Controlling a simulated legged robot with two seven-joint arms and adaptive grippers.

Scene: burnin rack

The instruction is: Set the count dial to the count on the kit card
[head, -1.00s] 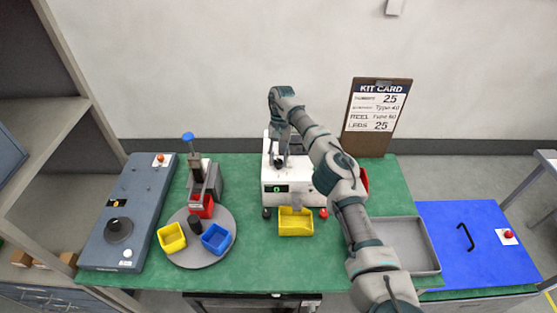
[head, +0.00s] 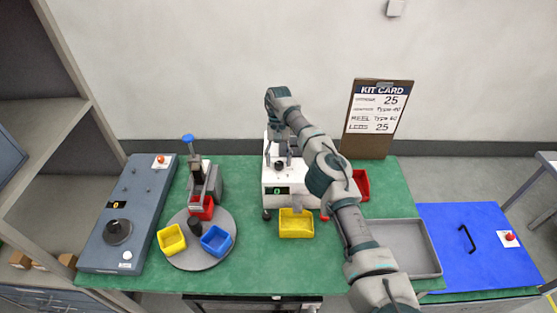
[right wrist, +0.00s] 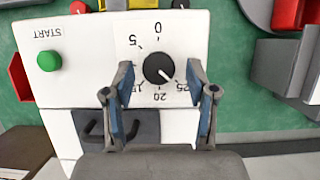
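The white counting machine (head: 288,188) stands on the green mat, its small green display (head: 279,190) seeming to read 0. In the right wrist view the round black count dial (right wrist: 159,68) sits in a number ring; its white mark points to the lower right, towards 25. My right gripper (right wrist: 161,85) is open, with one finger on each side of the dial and gaps between. In the head view it is over the machine's top. The kit card (head: 377,110) on a brown board reads 25 at top and LEDS 25. My left gripper is not in view.
A green START button (right wrist: 49,61) is beside the dial. A yellow bin (head: 296,224) stands before the machine, a red bin (head: 361,184) right of it. A grey tray (head: 405,245) and blue panel (head: 475,262) lie right. A turntable (head: 190,257) with bins stands left.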

